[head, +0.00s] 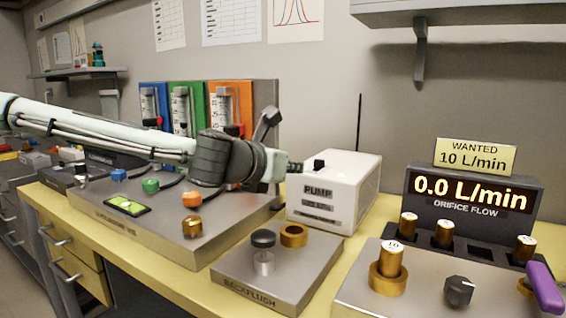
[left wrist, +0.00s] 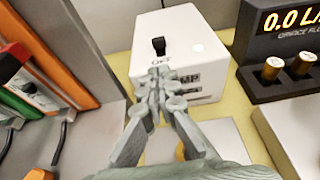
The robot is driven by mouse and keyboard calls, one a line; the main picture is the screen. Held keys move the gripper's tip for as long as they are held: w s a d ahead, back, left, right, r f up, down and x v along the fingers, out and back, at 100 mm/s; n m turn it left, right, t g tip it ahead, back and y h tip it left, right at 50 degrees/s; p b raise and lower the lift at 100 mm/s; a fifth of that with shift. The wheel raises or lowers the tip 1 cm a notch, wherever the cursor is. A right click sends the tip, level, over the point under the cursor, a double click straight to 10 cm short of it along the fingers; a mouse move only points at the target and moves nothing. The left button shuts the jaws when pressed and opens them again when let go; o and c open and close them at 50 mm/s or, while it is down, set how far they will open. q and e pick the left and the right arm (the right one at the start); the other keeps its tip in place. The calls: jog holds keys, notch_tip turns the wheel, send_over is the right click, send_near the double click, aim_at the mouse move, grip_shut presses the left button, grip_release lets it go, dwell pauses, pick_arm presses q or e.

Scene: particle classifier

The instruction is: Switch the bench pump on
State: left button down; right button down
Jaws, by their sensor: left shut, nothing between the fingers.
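The bench pump (head: 322,200) is a white box labelled PUMP in the middle of the bench. Its black toggle switch (head: 319,165) stands on the top face. In the left wrist view the switch (left wrist: 158,45) has the word OFF beside it on the near side. My left gripper (head: 296,167) is at the left edge of the pump's top, close to the switch. In the left wrist view its fingertips (left wrist: 158,75) are together and empty, just short of the OFF marking. Whether they touch the pump cannot be told. My right gripper is not in view.
The flow display (head: 472,195) reads 0.0 L/min under a WANTED 10 L/min sign (head: 474,156). A BACKFLUSH plate (head: 277,275) stands in front of the pump. Coloured flow meters (head: 228,104) stand behind my left arm. A thin antenna (head: 359,122) rises behind the pump.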

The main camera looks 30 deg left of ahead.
pick_arm(q)
jog(key=shift+p+v, duration=0.35)
jog(key=shift+v, duration=1.85)
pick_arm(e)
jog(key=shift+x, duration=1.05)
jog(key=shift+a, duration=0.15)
